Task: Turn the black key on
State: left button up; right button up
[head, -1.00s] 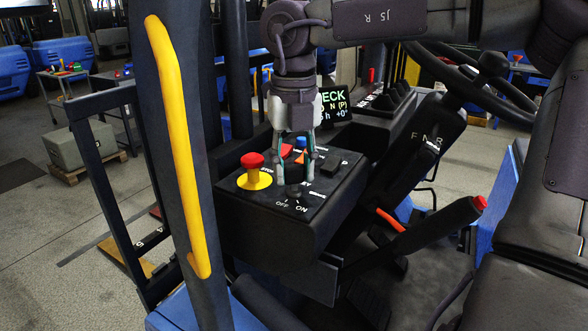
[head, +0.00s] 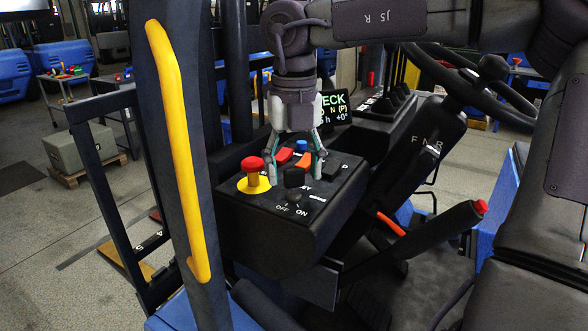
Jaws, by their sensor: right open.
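The black key (head: 294,178) stands upright on the top of a black control panel (head: 262,217). White OFF and ON marks are printed in front of its base. Which mark the key points to, I cannot tell. My right gripper (head: 295,179) comes down from above with its fingers spread, one on each side of the key. Gaps show between the fingers and the key. My left gripper is not in view.
A red mushroom button (head: 252,164) on a yellow base is left of the key. Red (head: 284,155), orange (head: 303,159) and blue (head: 301,146) controls sit behind it. A yellow handrail (head: 180,150) rises at the left. A lever with a red tip (head: 481,206) is at the right.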

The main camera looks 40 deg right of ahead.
aim_at(294, 169)
notch_tip(294, 169, up, 12)
jog(key=shift+f, duration=0.25)
jog(key=shift+f, duration=0.1)
dwell(0.5)
